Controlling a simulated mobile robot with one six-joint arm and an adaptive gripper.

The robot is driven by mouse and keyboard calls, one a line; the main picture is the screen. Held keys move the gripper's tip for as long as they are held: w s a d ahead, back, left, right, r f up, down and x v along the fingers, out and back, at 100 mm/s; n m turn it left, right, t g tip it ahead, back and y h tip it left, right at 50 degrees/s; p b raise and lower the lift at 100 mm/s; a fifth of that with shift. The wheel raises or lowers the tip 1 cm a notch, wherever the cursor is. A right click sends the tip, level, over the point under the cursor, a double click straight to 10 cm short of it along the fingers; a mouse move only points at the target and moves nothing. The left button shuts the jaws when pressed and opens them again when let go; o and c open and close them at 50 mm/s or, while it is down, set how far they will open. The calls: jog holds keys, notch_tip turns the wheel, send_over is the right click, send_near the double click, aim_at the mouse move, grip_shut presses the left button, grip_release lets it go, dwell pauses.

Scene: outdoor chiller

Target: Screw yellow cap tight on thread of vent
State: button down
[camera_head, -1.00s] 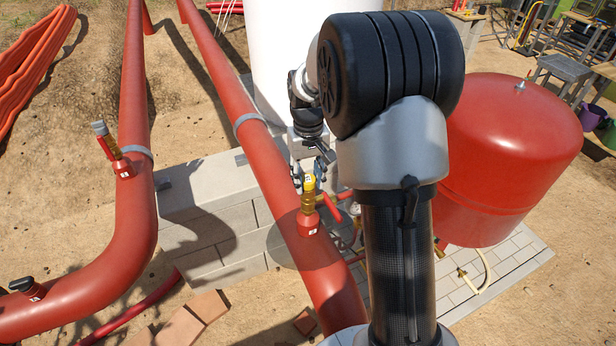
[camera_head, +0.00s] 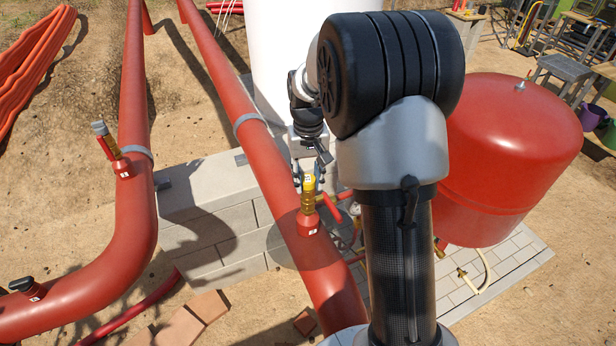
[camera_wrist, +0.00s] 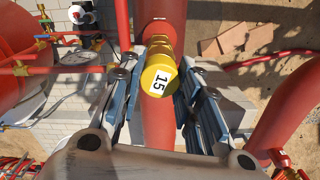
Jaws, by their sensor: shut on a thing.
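The yellow cap (camera_head: 309,182) sits on top of the brass vent (camera_head: 308,203) on the middle red pipe. In the wrist view the cap (camera_wrist: 158,77) shows a white label reading 15, with the brass vent body (camera_wrist: 160,45) beyond it. My gripper (camera_head: 309,181) comes down from above and behind the vent. In the wrist view its two fingers (camera_wrist: 156,82) stand on either side of the cap, shut on it. The thread is hidden under the cap, so how tightly it sits cannot be seen.
A red lever handle (camera_head: 331,207) stands close to the right of the vent. A second red pipe (camera_head: 137,200) with its own valve (camera_head: 112,150) runs at the left. A large red tank (camera_head: 510,150) stands at the right, and a white tank (camera_head: 290,60) behind.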

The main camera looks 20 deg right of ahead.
aim_at(308, 179)
jog(key=m, duration=0.2)
jog(key=shift+m, duration=0.3)
jog(key=c, duration=1.1)
grip_release()
jog(key=shift+o, duration=0.6)
jog(key=o, duration=0.4)
notch_tip(308, 179, up, 7)
jog(key=p, duration=0.5)
jog(key=shift+r, duration=2.45)
